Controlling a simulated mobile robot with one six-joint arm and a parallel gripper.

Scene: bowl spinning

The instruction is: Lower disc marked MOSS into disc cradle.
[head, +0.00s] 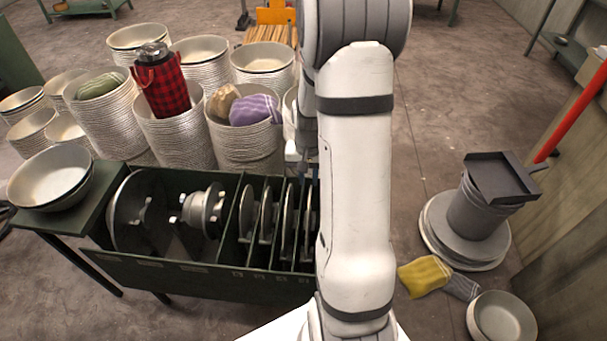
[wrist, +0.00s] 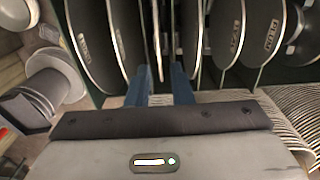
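A dark green rack (head: 200,277) holds several grey discs upright in narrow slots, including one disc (head: 247,211). In the wrist view, one disc (wrist: 156,42) stands nearly edge-on between the two blue fingers of my gripper (wrist: 160,78). The fingers look apart, with a gap on each side of its edge. Its label is turned away, so I cannot tell whether it is MOSS. A disc at right (wrist: 268,38) appears marked PLUM; other labels are too small to read surely. In the head view my arm hides most of the gripper. I cannot tell which part is the disc cradle.
The rack's left bay holds a spindle-like metal part (head: 203,209) and a large disc (head: 127,215). Bowls (head: 50,178) sit on its left end. Tall bowl stacks (head: 180,140) stand close behind.

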